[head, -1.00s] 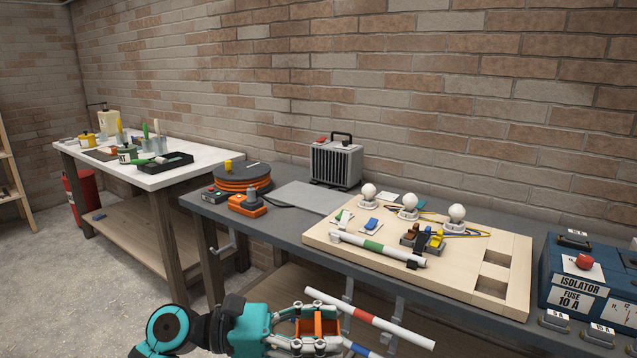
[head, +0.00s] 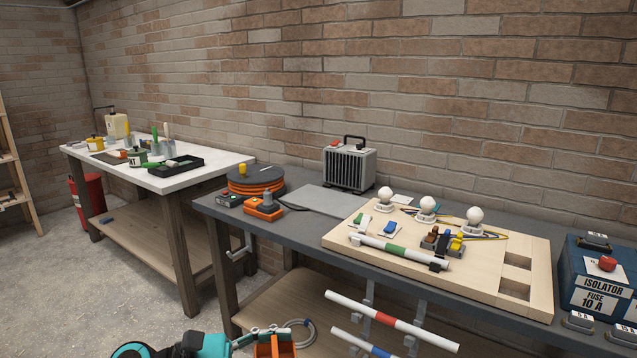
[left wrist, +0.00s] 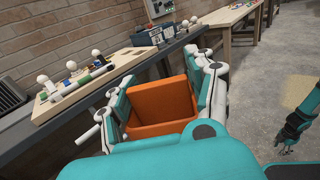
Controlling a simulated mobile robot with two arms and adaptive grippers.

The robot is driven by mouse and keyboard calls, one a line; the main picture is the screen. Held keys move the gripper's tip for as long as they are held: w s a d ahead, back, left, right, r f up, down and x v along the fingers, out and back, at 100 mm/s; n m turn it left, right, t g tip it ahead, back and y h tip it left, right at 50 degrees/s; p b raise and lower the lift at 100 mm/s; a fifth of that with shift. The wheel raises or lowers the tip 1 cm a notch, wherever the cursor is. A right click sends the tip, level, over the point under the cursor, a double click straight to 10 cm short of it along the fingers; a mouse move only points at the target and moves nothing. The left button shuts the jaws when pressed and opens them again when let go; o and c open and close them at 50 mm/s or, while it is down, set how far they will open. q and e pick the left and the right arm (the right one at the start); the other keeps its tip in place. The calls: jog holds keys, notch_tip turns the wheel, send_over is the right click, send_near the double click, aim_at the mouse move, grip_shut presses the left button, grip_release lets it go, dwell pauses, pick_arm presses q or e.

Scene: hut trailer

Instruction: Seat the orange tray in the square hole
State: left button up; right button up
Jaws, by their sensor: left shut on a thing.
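The orange tray (head: 275,349) is at the bottom edge of the head view, partly cut off. It fills the middle of the left wrist view (left wrist: 160,103), open side up. My left gripper (left wrist: 164,88) is shut on it, with a finger along each side. The tray is held in front of the bench, apart from the board. The pale wooden board (head: 480,284) lies on the grey bench and has two openings at its right end, a far one (head: 517,262) and a near one (head: 514,290). My right gripper (left wrist: 284,149) is small and dark at the right of the left wrist view; its jaws are unclear.
The board carries bulbs (head: 427,206), a striped tube (head: 398,250) and small blocks. Striped rods (head: 390,320) stick out on hooks below the bench front. A blue isolator box (head: 598,280) stands right of the board. The floor in front is clear.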

pick_arm(q)
jog(key=s+f+n+t, duration=0.2)
jog(key=t, duration=0.1)
jog(key=shift+s+a+f+y, duration=0.1)
jog(key=shift+s+f+y, duration=0.2)
jog(key=shift+y, duration=0.1)
jog(key=s+a+f+n+t+y, duration=0.3)
jog(key=s+a+n+t+y, duration=0.1)
jog(key=a+n+t+y, duration=0.1)
jog(key=s+a+f+n+t+y, duration=0.3)
jog(key=a+n+t+y, duration=0.3)
jog(key=y, duration=0.5)
jog(key=s+a+n, duration=0.1)
jog(key=n, duration=0.1)
jog(key=shift+a+f+n+t+y, duration=0.25)
jog(key=shift+f+n+t+y, duration=0.05)
jog(key=shift+f+n+y, duration=0.1)
pick_arm(e)
jog(key=shift+a, duration=0.55)
pick_arm(q)
jog(key=shift+a, duration=0.1)
pick_arm(e)
jog(key=shift+w, duration=0.1)
